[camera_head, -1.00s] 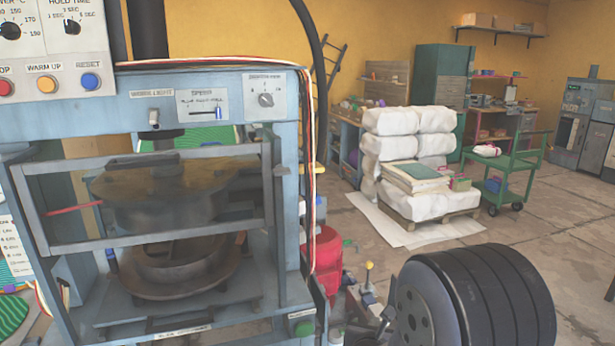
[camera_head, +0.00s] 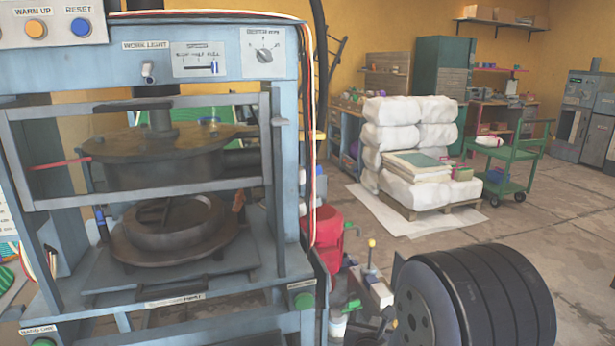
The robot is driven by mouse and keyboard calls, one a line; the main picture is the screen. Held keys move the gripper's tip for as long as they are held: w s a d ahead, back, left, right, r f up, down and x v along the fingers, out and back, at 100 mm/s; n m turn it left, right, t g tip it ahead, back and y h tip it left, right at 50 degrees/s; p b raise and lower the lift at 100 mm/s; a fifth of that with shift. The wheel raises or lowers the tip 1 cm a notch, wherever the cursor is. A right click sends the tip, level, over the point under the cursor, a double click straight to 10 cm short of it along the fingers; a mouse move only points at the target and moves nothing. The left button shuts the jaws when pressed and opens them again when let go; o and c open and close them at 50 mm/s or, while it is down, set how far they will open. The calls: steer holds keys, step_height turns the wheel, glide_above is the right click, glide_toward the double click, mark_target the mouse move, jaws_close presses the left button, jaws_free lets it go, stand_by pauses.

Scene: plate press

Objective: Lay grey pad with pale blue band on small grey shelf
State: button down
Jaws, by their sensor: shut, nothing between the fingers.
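I cannot make out a grey pad with a pale blue band in this view. No small grey shelf can be told with certainty either. My gripper is not in view. A large blue-grey press fills the left side, with a round dark upper plate (camera_head: 160,160) behind a framed guard (camera_head: 150,203). Below it, a round dark ring (camera_head: 175,224) lies on a wider disc (camera_head: 150,253) on the press bed. The ring and upper plate are apart.
A red container (camera_head: 325,235) stands right of the press, near a small grey unit (camera_head: 375,290) with a yellow-knobbed lever. Stacked white bags (camera_head: 408,110) stand on a pallet, with a green trolley (camera_head: 530,160) beside them. Open floor (camera_head: 540,215) shows at the right.

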steer(key=shift+f+b, duration=1.3)
steer(key=shift+f, duration=0.4)
steer(key=shift+r, duration=0.15)
step_height(320, 180, up, 22)
steer(key=p, duration=2.2)
step_height(320, 180, down, 25)
steer(key=b, duration=2.5)
steer(key=s+a+r+n+y, duration=0.1)
steer(key=a, duration=0.7)
steer(key=s+a+r+n+y, duration=0.1)
steer(key=a+r+n+y, duration=0.1)
steer(key=a, duration=0.6)
steer(key=shift+s+a+t+y, duration=0.2)
steer(key=shift+t+y, duration=0.1)
steer(key=shift+t, duration=0.1)
steer(key=shift+d, duration=0.15)
